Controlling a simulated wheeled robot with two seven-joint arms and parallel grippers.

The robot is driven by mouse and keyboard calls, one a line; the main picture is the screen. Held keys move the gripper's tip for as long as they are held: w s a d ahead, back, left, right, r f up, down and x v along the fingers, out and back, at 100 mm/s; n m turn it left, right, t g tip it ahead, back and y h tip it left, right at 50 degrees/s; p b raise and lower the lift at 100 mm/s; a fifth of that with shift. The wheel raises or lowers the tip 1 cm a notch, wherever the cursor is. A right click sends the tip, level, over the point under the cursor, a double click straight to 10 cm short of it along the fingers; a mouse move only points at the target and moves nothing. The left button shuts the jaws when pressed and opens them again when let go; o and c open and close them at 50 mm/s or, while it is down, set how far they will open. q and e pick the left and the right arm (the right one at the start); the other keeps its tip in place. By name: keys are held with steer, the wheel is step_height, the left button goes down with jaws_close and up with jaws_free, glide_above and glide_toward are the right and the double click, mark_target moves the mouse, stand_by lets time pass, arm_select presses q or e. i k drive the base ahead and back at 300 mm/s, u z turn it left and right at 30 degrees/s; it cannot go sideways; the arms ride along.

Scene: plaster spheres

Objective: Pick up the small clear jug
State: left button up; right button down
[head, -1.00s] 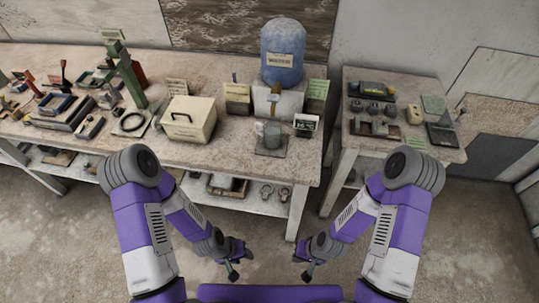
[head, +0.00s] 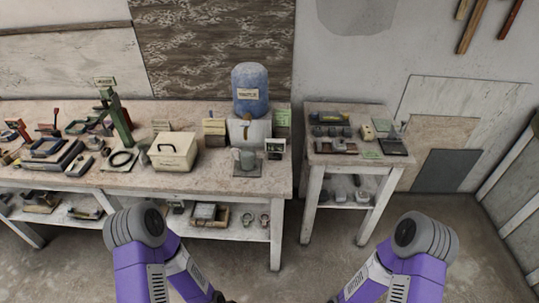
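The small clear jug (head: 247,159) looks greyish and see-through. It stands upright on a dark square mat (head: 247,172) near the front right edge of the long bench, below the blue water container (head: 250,90). Both my arms reach in from the bottom of the head view, well short of the bench. My left and right grippers are below the bottom edge of the picture, so their fingers are hidden. Nothing of mine touches the jug.
A cream box (head: 174,151) stands left of the jug, and a small framed card (head: 274,148) stands close on its right. A green press (head: 117,115) is further left. A smaller table (head: 349,157) stands to the right across a gap. The floor in front is clear.

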mark_target(247, 154)
steer(key=z, duration=0.55)
steer(key=i, duration=0.65)
steer(key=z, duration=0.15)
